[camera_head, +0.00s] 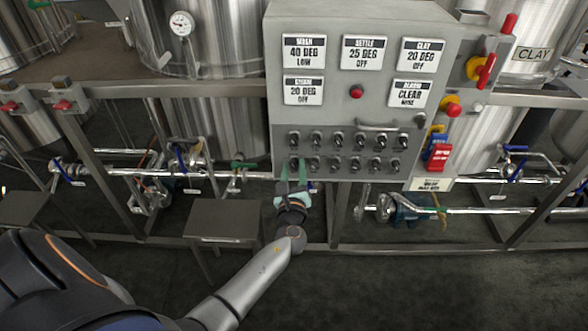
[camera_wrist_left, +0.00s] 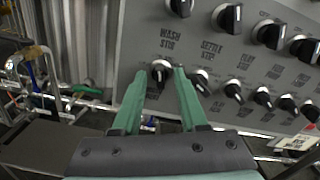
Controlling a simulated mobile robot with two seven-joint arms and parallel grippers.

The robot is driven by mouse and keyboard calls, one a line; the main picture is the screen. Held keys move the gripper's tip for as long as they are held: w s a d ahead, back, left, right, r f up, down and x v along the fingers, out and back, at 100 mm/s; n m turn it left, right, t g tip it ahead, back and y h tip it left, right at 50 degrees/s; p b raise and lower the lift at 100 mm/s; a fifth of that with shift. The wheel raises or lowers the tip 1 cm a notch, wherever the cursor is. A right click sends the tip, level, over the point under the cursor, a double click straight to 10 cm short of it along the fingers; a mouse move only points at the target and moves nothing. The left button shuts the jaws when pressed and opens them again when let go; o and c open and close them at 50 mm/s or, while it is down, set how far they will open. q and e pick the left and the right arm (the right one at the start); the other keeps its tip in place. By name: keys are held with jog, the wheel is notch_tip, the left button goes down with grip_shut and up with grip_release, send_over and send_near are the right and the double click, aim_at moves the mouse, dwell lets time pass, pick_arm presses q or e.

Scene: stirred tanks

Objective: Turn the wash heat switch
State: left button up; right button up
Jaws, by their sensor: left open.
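The control panel (camera_head: 361,95) carries two rows of black rotary switches. My left gripper (camera_head: 293,172) is at the leftmost switch of the lower row (camera_head: 294,161). In the left wrist view, its green fingers (camera_wrist_left: 160,76) stand open on either side of that black knob (camera_wrist_left: 160,69). I cannot tell whether they touch it. A "WASH STIR" label (camera_wrist_left: 169,39) is between this knob and the upper-row knob (camera_wrist_left: 180,7). My right gripper is not in view.
Neighbouring knobs (camera_wrist_left: 233,90) sit close to the right finger. Pipes (camera_head: 130,174) and a small grey table (camera_head: 222,219) lie left of the arm. The front floor is clear.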

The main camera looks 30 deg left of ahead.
pick_arm(q)
grip_shut()
dwell(0.3)
jog(key=shift+f+n+b, duration=0.2)
jog(key=shift+n+b, duration=1.05)
jog(key=shift+n, duration=0.05)
jog(key=n+b, duration=0.3)
jog(key=n, duration=0.1)
jog(key=shift+r+n+b, duration=0.1)
jog(key=shift+n+b, duration=0.3)
jog(key=shift+n, duration=0.5)
